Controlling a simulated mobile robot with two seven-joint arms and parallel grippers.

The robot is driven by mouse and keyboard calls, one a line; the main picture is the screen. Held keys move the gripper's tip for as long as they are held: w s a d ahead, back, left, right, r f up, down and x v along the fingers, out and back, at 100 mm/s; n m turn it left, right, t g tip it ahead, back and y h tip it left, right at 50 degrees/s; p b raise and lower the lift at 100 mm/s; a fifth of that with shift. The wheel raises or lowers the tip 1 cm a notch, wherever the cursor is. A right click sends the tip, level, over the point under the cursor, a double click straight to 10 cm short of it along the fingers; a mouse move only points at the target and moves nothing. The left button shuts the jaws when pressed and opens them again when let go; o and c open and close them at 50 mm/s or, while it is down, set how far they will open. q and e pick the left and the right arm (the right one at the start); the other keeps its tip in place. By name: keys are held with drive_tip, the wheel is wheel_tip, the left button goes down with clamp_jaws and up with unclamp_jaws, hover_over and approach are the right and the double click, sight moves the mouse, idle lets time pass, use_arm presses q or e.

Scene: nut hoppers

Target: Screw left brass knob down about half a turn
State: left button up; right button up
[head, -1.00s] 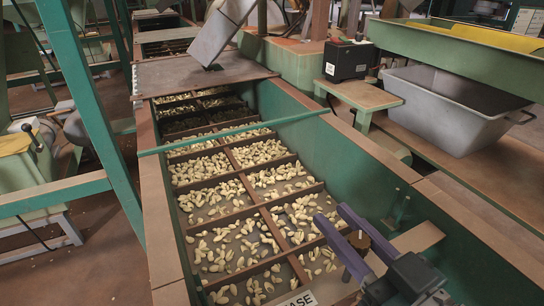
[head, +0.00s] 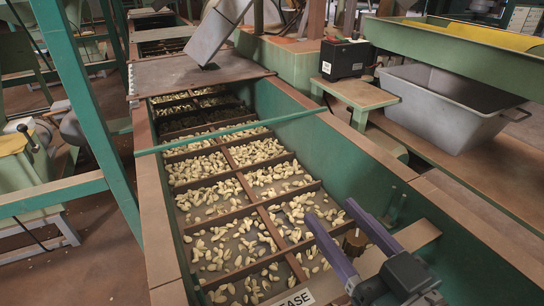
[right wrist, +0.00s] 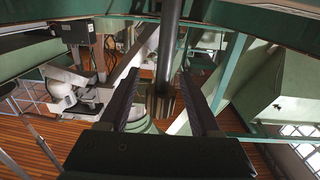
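The brass knob (head: 354,241) is a small brown cylinder at the lower right of the head view, by the near end of the hopper. My right gripper (head: 330,211) has its two purple fingers on either side of the knob, with a gap to each. It is open. The right wrist view also shows the knob (right wrist: 160,102) between the dark fingers (right wrist: 159,75), apart from both, with a dark post rising behind it. The knob's lower part is hidden in the head view. My left gripper is not in view.
The long green hopper (head: 330,150) has brown dividers with pale nuts in its compartments. A green bar (head: 230,132) crosses it. A white label (head: 292,301) lies at the near edge. A grey tub (head: 440,110) stands at right.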

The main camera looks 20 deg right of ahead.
sight(362, 251)
drive_tip(key=s+p, duration=0.2)
drive_tip(key=s, duration=0.8)
drive_tip(key=shift+d, duration=0.2)
